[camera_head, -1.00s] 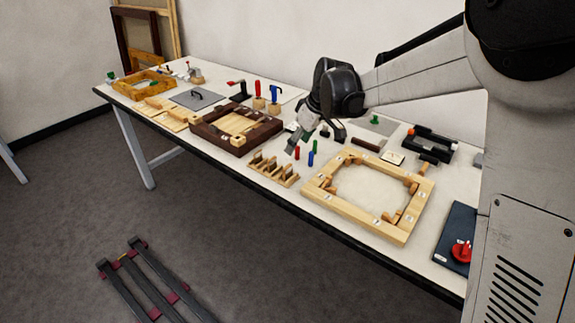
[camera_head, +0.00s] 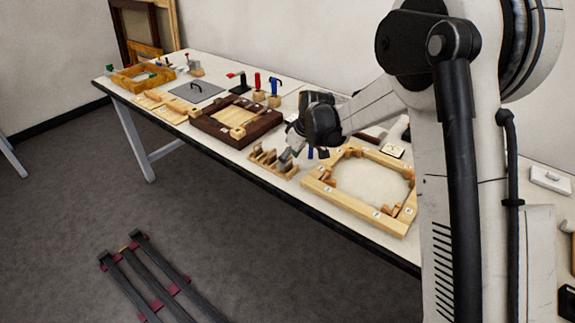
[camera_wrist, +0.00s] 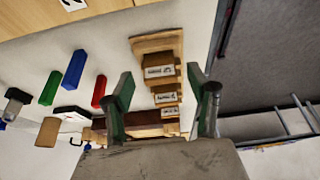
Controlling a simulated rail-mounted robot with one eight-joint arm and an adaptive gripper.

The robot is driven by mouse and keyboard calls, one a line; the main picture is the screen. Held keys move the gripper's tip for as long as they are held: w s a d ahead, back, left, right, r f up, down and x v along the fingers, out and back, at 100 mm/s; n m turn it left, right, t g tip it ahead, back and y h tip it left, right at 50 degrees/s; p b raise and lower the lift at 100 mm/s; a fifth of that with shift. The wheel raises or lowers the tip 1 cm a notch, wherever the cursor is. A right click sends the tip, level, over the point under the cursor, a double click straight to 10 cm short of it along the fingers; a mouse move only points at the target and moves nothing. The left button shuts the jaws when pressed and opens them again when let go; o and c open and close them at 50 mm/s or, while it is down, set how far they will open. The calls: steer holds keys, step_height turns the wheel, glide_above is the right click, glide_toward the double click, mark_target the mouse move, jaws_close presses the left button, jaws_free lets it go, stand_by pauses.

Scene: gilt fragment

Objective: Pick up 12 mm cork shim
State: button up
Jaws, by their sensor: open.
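Several brown cork blocks with white labels stand in a light wooden rack (camera_wrist: 160,41), seen in the wrist view. The nearest labelled block (camera_wrist: 158,72) and two others (camera_wrist: 166,98) lie in a row; I cannot read which label is the 12 mm one. The rack also shows in the head view (camera_head: 265,163), at the table's front edge. My gripper (camera_wrist: 165,92) is open and empty, its two green-and-grey fingers either side of the row in the wrist view. In the head view my gripper (camera_head: 291,152) is at the rack's right end and hides part of it; contact cannot be told.
A light wooden frame (camera_head: 325,192) lies right of the rack and a dark brown frame (camera_head: 206,130) lies left. Green (camera_wrist: 50,88), blue (camera_wrist: 74,69) and red (camera_wrist: 99,91) blocks stand beside the rack.

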steer(key=shift+x, duration=0.75)
steer(key=shift+s, duration=0.1)
steer(key=c, duration=1)
steer(key=shift+o, duration=0.2)
steer(key=shift+r, duration=0.1)
